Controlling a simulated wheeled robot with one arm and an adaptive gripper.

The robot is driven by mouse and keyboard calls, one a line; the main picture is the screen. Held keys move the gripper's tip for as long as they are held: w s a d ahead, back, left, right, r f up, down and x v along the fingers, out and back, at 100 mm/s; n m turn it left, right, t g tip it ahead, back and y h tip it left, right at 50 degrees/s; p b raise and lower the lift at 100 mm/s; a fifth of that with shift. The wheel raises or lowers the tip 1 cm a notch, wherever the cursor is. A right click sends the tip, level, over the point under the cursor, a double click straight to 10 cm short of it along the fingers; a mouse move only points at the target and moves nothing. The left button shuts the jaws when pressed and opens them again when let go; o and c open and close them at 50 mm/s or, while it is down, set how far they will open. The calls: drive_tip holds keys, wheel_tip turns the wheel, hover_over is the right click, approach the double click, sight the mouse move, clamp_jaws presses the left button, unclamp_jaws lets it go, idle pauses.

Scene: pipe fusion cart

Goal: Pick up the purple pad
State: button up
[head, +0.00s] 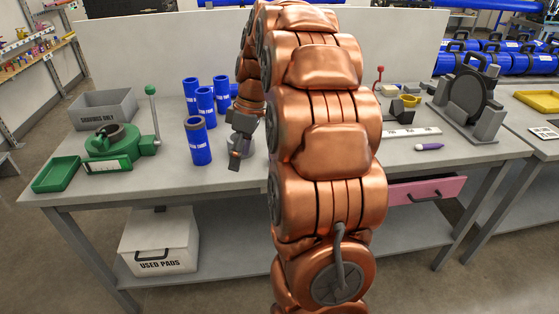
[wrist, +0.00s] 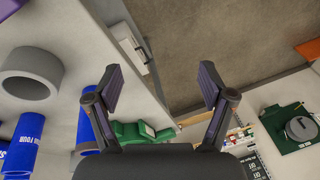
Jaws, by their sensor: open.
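A purple thing (wrist: 9,7), cut off by the top left corner of the wrist view, may be the purple pad; only a small part shows. I cannot make out a purple pad in the head view, where my arm hides the middle of the bench. My gripper (wrist: 160,82) is open with nothing between its fingers. In the head view my gripper (head: 236,158) is above the bench's front part, right of the nearest blue pipe. A grey ring-shaped piece (wrist: 30,72) is left of the fingers in the wrist view, apart from them.
Several blue pipes (head: 197,142) stand upright beside my gripper. A green tool (head: 118,142) with a lever, a green tray (head: 56,175) and a grey box (head: 102,109) are at left. A purple marker (head: 429,147) lies at right. A pink drawer (head: 425,191) and a used-pads box (head: 159,243) are below.

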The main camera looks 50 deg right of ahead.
drive_tip(key=d+f+n, duration=0.1)
drive_tip(key=d, duration=0.5)
drive_tip(key=w+d+f+n+t, duration=0.1)
drive_tip(key=d, duration=0.6)
drive_tip(key=w+d+f+n+t+b, duration=0.1)
drive_tip(key=d+f, duration=0.1)
drive_tip(key=d, duration=0.5)
drive_tip(key=shift+d, duration=0.2)
drive_tip(key=shift+d+f+n, duration=0.15)
drive_tip(key=shift+f+n, duration=0.05)
drive_tip(key=shift+n, duration=0.1)
drive_tip(key=shift+p+x, duration=0.85)
drive_tip(key=shift+x, duration=1.15)
drive_tip(key=shift+w+p+x, duration=0.2)
drive_tip(key=shift+p+x, duration=0.35)
drive_tip(key=shift+x, duration=1.25)
drive_tip(key=shift+r, duration=0.1)
drive_tip(key=c, duration=1.2)
drive_tip(key=shift+c, duration=0.2)
